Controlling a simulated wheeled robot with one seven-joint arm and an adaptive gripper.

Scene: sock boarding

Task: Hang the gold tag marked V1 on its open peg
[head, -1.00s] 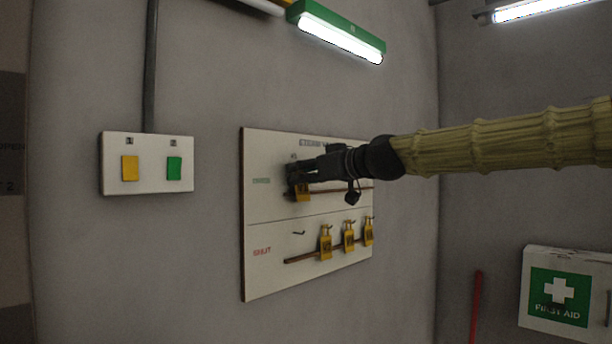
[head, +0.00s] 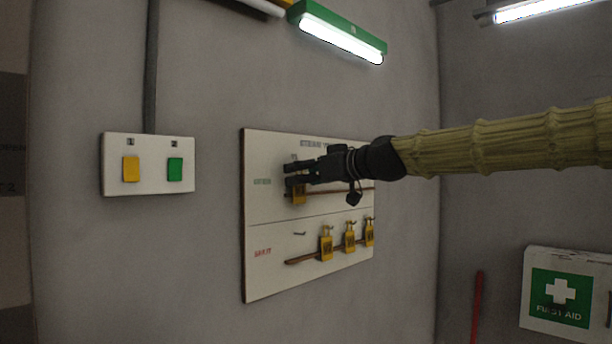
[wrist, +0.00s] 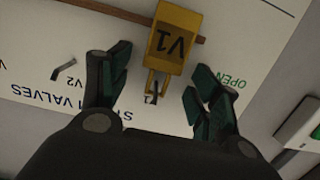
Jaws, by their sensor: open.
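The gold tag marked V1 (wrist: 173,40) hangs on a peg (wrist: 151,98) in the open row of the white board (head: 265,150). In the wrist view its top loop is around the peg, and its body lies over the brown rail. In the head view the tag (head: 299,196) shows just below my gripper (head: 287,176). My gripper is open in the wrist view too (wrist: 156,82), its two fingers apart on either side of the tag's loop, not visibly touching it.
Several gold tags (head: 327,246) hang in the shut row, where a peg at left (head: 300,233) is bare. An empty peg (wrist: 70,67) marked V2 shows beside my gripper. A white switch plate (head: 148,185) is left of the board. A first aid box (head: 541,257) is at right.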

